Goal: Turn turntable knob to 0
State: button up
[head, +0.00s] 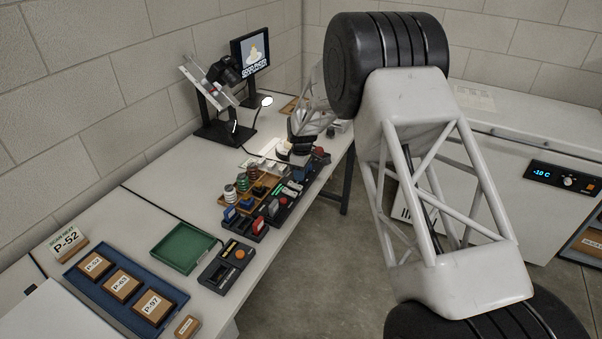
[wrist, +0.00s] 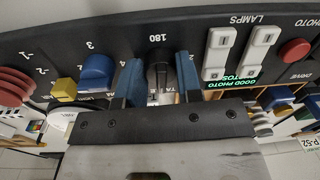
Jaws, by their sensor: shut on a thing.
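In the wrist view the dark turntable knob (wrist: 160,74) stands on the black control panel (wrist: 128,36), below the printed mark 180. The blue-tipped fingers of my gripper (wrist: 160,82) are on either side of the knob and shut on it. Lettering by the knob is mostly hidden by the fingers. I cannot make out the knob's exact pointer direction or a 0 mark. In the head view my gripper (head: 292,148) is at the far end of the bench, and the knob cannot be made out there.
A blue knob (wrist: 97,70) and a yellow knob (wrist: 65,88) are left of my fingers. White lamp switches (wrist: 219,50), a green "GOOD PHOTOS" display (wrist: 234,82) and a red button (wrist: 295,50) are to the right.

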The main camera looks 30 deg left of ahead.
dwell(0.3)
jog(key=o, duration=0.9)
jog(key=shift+o, duration=0.2)
jog(key=shift+r, duration=0.1)
jog(key=shift+w+r, duration=0.2)
jog(key=shift+r, duration=3.55)
jog(key=shift+r, duration=0.1)
